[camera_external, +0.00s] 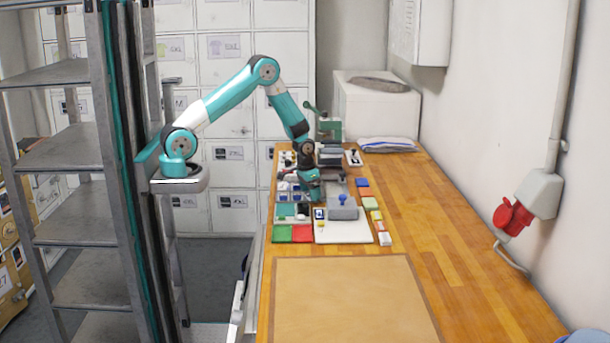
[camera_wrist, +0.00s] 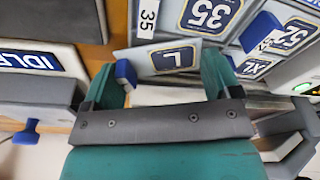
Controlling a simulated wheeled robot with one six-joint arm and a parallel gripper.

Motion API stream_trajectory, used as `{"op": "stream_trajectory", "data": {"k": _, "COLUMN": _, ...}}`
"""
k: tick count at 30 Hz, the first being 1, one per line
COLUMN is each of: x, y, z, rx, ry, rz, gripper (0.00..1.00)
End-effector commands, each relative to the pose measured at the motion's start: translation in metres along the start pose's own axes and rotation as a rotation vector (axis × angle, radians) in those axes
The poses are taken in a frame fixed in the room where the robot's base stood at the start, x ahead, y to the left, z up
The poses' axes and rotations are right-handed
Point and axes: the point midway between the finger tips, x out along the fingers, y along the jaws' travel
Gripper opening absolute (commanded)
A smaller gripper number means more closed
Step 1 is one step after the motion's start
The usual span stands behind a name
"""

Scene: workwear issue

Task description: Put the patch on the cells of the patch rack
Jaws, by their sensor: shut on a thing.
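My gripper (camera_wrist: 165,85) shows its two teal fingers in the wrist view, with a pale slab (camera_wrist: 165,96) between them. Labels 52 and XL lie to the right. In the external view my gripper (camera_external: 312,197) is low over the rack area, and whether the slab touches a cell cannot be told.
A grey block with a blue knob (camera_external: 342,199) stands close to the right of my gripper. An IDLE sign (camera_wrist: 42,61) shows at left in the wrist view. Green (camera_external: 281,234) and red (camera_external: 302,234) squares lie in front. A tan mat (camera_external: 350,300) in the foreground is clear.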

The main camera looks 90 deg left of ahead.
Motion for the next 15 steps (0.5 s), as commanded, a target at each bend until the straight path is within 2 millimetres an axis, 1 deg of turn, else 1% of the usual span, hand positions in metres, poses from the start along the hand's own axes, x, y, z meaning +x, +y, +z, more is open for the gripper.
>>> {"op": "stream_trajectory", "data": {"k": 2, "x": 0.003, "y": 0.0, "z": 0.0, "rx": 0.0, "ry": 0.0, "rz": 0.0, "gripper": 0.58}}
{"op": "stream_trajectory", "data": {"k": 3, "x": 0.002, "y": 0.0, "z": 0.0, "rx": 0.0, "ry": 0.0, "rz": 0.0, "gripper": 0.9}}
{"op": "stream_trajectory", "data": {"k": 4, "x": 0.002, "y": 0.0, "z": 0.0, "rx": 0.0, "ry": 0.0, "rz": 0.0, "gripper": 0.97}}
{"op": "stream_trajectory", "data": {"k": 5, "x": 0.002, "y": 0.0, "z": 0.0, "rx": 0.0, "ry": 0.0, "rz": 0.0, "gripper": 1.0}}
{"op": "stream_trajectory", "data": {"k": 11, "x": 0.001, "y": 0.0, "z": 0.0, "rx": 0.0, "ry": 0.0, "rz": 0.0, "gripper": 1.0}}
{"op": "stream_trajectory", "data": {"k": 15, "x": -0.008, "y": 0.0, "z": -0.001, "rx": 0.0, "ry": 0.002, "rz": 0.0, "gripper": 1.0}}
